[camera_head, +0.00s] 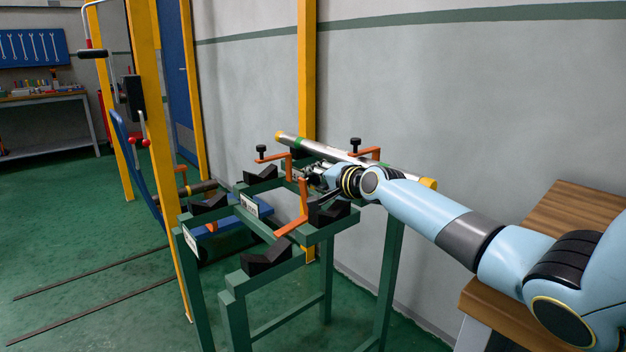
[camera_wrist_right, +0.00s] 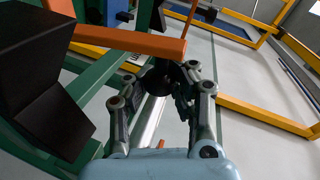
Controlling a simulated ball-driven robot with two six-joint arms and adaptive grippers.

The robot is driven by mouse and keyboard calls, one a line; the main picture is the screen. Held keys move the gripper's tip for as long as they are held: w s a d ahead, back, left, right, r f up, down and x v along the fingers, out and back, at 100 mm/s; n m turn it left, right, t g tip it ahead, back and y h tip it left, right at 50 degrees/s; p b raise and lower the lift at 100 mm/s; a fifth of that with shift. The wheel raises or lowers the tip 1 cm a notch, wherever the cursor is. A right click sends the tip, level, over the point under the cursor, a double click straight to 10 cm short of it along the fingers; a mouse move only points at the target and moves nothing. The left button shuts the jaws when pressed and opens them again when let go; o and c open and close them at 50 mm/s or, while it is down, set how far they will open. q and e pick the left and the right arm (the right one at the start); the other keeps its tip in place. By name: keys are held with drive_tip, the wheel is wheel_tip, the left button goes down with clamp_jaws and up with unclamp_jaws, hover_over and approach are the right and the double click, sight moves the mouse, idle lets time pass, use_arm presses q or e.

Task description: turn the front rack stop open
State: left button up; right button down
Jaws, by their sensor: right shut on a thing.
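The rack is a green frame with black V-blocks and orange stops. The nearest orange stop (camera_head: 303,200) has an upright part and a low arm angled to the lower left. My right gripper (camera_head: 308,172) is at the top of this stop. In the right wrist view, my right gripper (camera_wrist_right: 163,82) is shut around a dark, knob-like piece (camera_wrist_right: 158,78) beside an orange bar (camera_wrist_right: 130,42). Another orange stop (camera_head: 275,157) with a black knob is farther left, and one (camera_head: 368,153) is behind my wrist. My left gripper is not in view.
A silver pipe (camera_head: 315,147) with orange ends lies on the rack's far side, near the wall. Black V-blocks (camera_head: 266,258) stand along the near rails. A yellow post (camera_head: 150,130) rises to the left. A wooden bench (camera_head: 570,212) is at right.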

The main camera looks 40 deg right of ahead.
drive_tip(key=c, duration=1.6)
unclamp_jaws()
drive_tip(key=shift+s+d+f, duration=0.15)
drive_tip(key=shift+s+f, duration=0.15)
drive_tip(key=shift+f, duration=0.2)
drive_tip(key=o, duration=0.5)
drive_tip(key=shift+s+d+r, duration=0.1)
drive_tip(key=shift+s+r, duration=0.1)
drive_tip(key=shift+s, duration=0.1)
drive_tip(key=shift+c, duration=0.2)
drive_tip(key=shift+o, duration=0.4)
drive_tip(key=shift+w, duration=0.1)
drive_tip(key=shift+w+r, duration=0.1)
drive_tip(key=v, duration=1.2)
